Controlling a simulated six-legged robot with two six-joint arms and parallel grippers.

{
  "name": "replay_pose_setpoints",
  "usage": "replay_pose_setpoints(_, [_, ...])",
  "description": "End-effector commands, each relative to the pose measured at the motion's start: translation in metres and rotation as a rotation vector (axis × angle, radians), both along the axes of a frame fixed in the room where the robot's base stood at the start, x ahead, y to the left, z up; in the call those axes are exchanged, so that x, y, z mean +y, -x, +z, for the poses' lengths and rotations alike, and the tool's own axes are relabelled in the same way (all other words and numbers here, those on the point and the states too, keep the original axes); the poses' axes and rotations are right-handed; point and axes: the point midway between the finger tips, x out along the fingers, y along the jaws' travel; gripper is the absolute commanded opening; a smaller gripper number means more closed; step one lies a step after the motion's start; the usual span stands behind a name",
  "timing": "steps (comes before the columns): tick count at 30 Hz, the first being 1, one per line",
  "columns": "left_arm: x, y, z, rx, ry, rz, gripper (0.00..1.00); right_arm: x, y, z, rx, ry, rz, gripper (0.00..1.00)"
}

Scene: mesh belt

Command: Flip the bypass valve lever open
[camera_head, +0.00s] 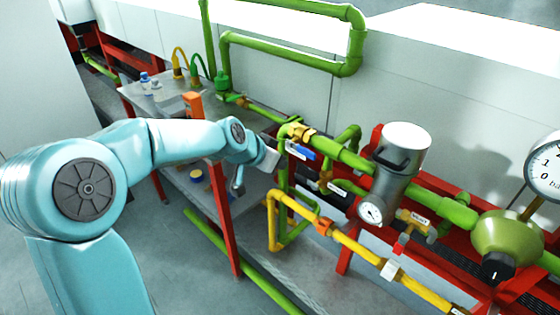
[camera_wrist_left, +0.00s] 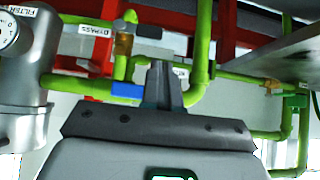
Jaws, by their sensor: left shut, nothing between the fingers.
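The bypass valve is a small brass valve (camera_wrist_left: 123,44) beside a white BYPASS label (camera_wrist_left: 97,30) in the left wrist view. A dark lever (camera_wrist_left: 148,31) sticks out beside it. In the head view a brass valve (camera_head: 326,177) sits on the green branch below the main pipe; its lever is hard to make out. A separate blue lever (camera_head: 301,152) is on the main green pipe and also shows in the wrist view (camera_wrist_left: 127,91). My left gripper (camera_head: 270,160) is shut and empty, left of the blue lever, with its fingers (camera_wrist_left: 166,82) apart from the bypass lever.
A grey filter housing (camera_head: 398,165) with a gauge stands right of the valves. Yellow pipe (camera_head: 350,243) runs in front and below. A red frame (camera_head: 220,220) and a grey bench (camera_head: 165,100) lie to the left. Green pipes crowd the gripper's right side.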

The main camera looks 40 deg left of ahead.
Motion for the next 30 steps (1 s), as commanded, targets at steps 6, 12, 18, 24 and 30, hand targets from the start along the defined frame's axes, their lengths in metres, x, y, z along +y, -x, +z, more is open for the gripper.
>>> replay_pose_setpoints(6, [-0.003,-0.031,-0.030,0.003,0.001,-0.001,0.00,0.000,0.000,0.004,0.000,0.000,0.000,0.43])
replay_pose_setpoints(12, [-0.005,-0.050,-0.047,0.001,0.001,-0.001,0.00,0.000,0.000,0.005,0.000,0.000,0.000,0.43])
replay_pose_setpoints(18, [-0.005,-0.054,-0.051,0.000,0.000,-0.001,0.00,0.000,0.000,0.005,0.000,0.000,0.000,0.43])
replay_pose_setpoints(24, [-0.005,-0.054,-0.051,0.000,-0.001,-0.001,0.00,0.000,0.000,0.005,0.000,0.000,0.000,0.43])
replay_pose_setpoints(30, [-0.003,-0.054,-0.055,0.000,0.015,0.001,0.00,0.000,0.000,-0.004,0.000,0.000,0.000,0.43])
